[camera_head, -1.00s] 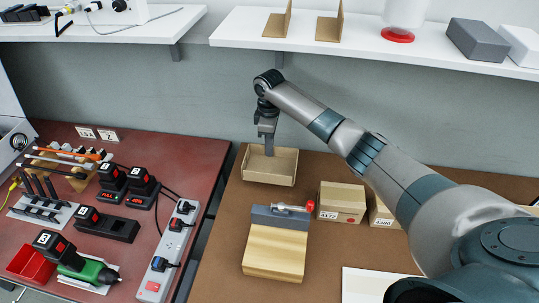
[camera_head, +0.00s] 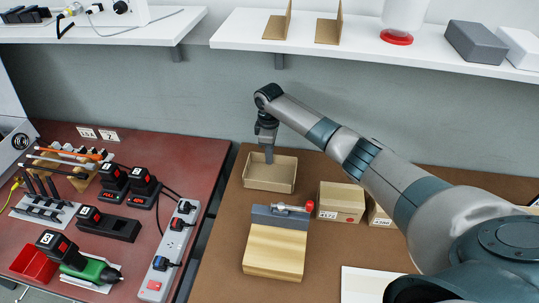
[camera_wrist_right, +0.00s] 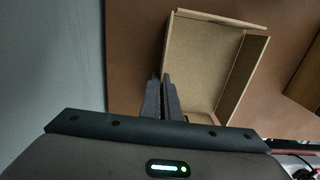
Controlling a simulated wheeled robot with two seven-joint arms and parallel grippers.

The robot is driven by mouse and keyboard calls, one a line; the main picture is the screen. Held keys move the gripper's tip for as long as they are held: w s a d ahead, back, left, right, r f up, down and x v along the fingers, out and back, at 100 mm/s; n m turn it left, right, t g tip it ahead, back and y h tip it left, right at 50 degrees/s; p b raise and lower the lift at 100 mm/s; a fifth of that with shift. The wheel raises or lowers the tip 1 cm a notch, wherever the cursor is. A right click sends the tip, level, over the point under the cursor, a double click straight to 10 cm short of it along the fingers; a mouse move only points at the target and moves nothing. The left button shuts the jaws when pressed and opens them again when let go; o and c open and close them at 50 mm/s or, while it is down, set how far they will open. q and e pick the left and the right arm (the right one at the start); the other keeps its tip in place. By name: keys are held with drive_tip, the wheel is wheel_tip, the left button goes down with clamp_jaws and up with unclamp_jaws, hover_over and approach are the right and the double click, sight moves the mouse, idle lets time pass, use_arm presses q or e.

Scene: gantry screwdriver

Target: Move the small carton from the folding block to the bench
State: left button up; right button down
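The small carton (camera_head: 270,186) is an open, empty-looking cardboard tray behind the folding block, over the brown bench (camera_head: 222,240). It also shows in the right wrist view (camera_wrist_right: 205,60). My right gripper (camera_head: 269,158) points down at the carton's back wall. In the wrist view its fingers (camera_wrist_right: 163,85) are close together at the carton's near-left wall and look shut on it. I cannot tell whether the carton's base touches the bench. The folding block (camera_head: 274,252) is pale wood with a grey plate and a red-tipped clamp, and has nothing on it. My left gripper is not in view.
Closed cartons (camera_head: 340,202) stand to the right of the block, partly under my right arm. A white sheet (camera_head: 372,284) lies at the front right. A red table (camera_head: 120,262) with chargers and a power strip (camera_head: 170,250) stands left. A white shelf (camera_head: 360,52) hangs above.

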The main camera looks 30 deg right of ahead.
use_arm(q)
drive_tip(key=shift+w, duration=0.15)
use_arm(e)
drive_tip(key=shift+f, duration=0.1)
drive_tip(key=c, duration=2.1)
unclamp_jaws()
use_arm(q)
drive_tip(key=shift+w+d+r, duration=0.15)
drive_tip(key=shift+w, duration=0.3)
use_arm(e)
drive_tip(key=shift+o, duration=0.4)
